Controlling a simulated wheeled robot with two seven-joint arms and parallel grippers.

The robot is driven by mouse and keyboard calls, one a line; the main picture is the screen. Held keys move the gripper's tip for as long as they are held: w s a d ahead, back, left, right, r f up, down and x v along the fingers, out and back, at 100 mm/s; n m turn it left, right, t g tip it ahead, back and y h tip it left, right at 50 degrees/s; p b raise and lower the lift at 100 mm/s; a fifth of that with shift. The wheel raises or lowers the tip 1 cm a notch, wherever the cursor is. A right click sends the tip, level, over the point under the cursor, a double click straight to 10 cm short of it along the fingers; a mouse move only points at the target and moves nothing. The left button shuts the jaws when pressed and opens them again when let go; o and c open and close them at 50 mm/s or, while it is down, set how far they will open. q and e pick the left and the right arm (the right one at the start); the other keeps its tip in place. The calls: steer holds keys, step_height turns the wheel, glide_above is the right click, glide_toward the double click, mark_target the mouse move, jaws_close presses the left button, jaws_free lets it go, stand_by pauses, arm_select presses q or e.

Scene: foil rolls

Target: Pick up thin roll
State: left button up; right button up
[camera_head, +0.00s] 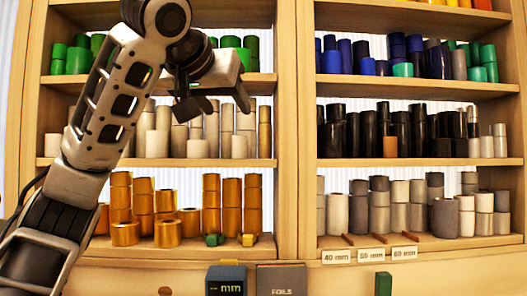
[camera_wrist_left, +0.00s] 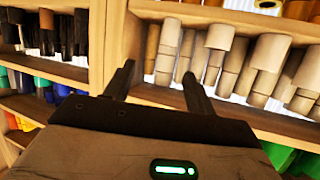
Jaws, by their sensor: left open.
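My left gripper (camera_head: 214,106) is open and empty in front of the middle shelf of the left cabinet. Its two dark fingers also show apart in the left wrist view (camera_wrist_left: 158,73). Beyond it stand upright beige rolls (camera_head: 157,143) of differing widths, some narrow, some stacked; the beige rolls also show in the left wrist view (camera_wrist_left: 216,52). Narrow grey and beige rolls (camera_head: 500,140) stand at the right end of the right cabinet's middle shelf. I cannot tell which one is the thin roll. My right gripper is not in view.
Gold rolls (camera_head: 168,233) and small green-and-yellow blocks (camera_head: 214,240) are on the lower left shelf. Black rolls (camera_head: 399,130) and grey rolls (camera_head: 445,217) fill right shelves. A wooden post (camera_head: 288,130) divides the cabinets. Size labels (camera_head: 371,254) and a display (camera_head: 226,280) are in front.

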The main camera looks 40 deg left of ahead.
mark_target(237, 142)
arm_select(q)
steer(key=x, duration=0.3)
steer(key=a+x, duration=0.1)
steer(key=x, duration=0.2)
steer(key=s+p+x, duration=0.1)
steer(key=x, duration=0.2)
steer(key=shift+w+a+f, duration=0.15)
steer(key=shift+a+f, duration=0.1)
steer(key=shift+f, duration=0.2)
steer(key=x, duration=0.2)
steer(key=p+x, duration=0.1)
steer(key=x, duration=0.1)
steer(key=shift+a+f, duration=0.15)
steer(key=shift+f, duration=0.3)
steer(key=shift+w+f, duration=0.15)
steer(key=shift+w, duration=0.2)
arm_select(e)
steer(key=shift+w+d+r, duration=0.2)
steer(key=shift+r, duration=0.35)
arm_select(q)
steer(key=shift+c, duration=0.2)
steer(key=c, duration=1)
